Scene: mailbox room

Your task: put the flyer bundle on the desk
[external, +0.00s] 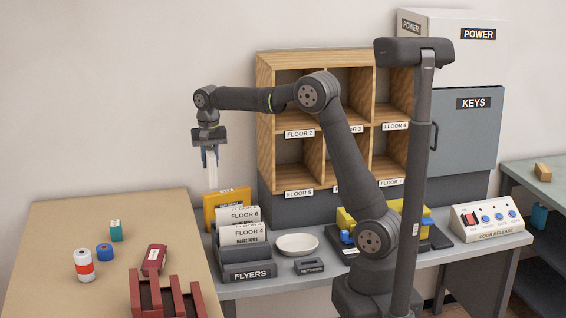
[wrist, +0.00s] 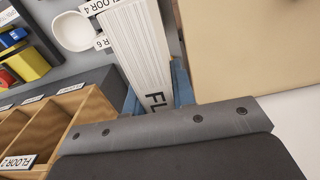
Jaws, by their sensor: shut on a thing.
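My gripper (external: 210,158) is shut on a white flyer bundle (external: 212,178), which hangs upright between the blue fingers. In the wrist view the bundle (wrist: 138,50) extends away from the fingers (wrist: 157,92), with part of a label starting "FL" showing; the rest is hidden. My gripper is above the back left of the FLYERS rack (external: 247,273), near a yellow item (external: 212,212). The rack holds bundles marked FLOOR 6 (external: 238,215) and FLOOR 4 (external: 240,233). The tan desk (external: 75,218) is left of my gripper; it also shows in the wrist view (wrist: 245,45).
Wooden pigeonholes (external: 265,130) stand right of my gripper. A white bowl (external: 297,244) is beside the FLYERS rack.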

